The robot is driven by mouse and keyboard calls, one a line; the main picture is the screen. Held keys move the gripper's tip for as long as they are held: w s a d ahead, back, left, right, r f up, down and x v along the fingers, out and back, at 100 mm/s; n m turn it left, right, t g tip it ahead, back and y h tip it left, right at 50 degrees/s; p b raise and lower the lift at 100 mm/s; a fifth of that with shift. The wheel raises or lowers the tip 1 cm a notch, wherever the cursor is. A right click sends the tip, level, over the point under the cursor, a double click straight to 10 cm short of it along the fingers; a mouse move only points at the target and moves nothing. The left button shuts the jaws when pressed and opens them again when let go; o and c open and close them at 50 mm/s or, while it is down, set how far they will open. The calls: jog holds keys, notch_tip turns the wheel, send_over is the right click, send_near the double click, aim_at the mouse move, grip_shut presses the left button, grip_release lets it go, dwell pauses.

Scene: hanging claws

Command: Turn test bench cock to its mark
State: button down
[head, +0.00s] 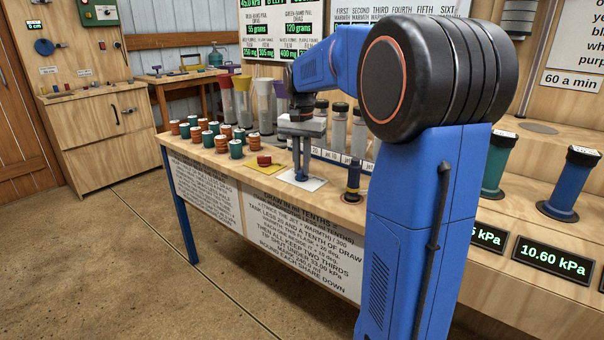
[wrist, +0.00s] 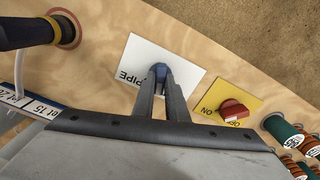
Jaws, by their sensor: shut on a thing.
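A white plate (wrist: 190,62) lettered "PIPE" lies on the wooden bench; it also shows in the head view (head: 316,184). A small blue handle (wrist: 160,70), apparently the cock, stands on it. My gripper (wrist: 161,80) comes down over the plate with its two fingers close together on the blue handle; in the head view it also reaches down there (head: 300,172). The fingers hide most of the handle, so its angle is unclear. I cannot make out a separate mark. Part of the plate's lettering may be hidden by the fingers.
A red knob (wrist: 233,109) on a yellow ON/OFF plate (wrist: 214,98) is beside the white plate. A dark cylinder (wrist: 27,34) stands on the other side. Several green and orange spools (head: 236,148) and clear tubes (head: 338,132) stand nearby on the bench.

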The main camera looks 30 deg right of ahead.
jog(key=shift+m, duration=0.3)
jog(key=m, duration=0.5)
jog(key=shift+m, duration=0.4)
jog(key=m, duration=0.5)
jog(key=shift+m, duration=0.3)
jog(key=c, duration=1.4)
grip_release()
jog(key=shift+c, duration=0.2)
jog(key=shift+r, duration=0.15)
jog(key=shift+r, duration=2.9)
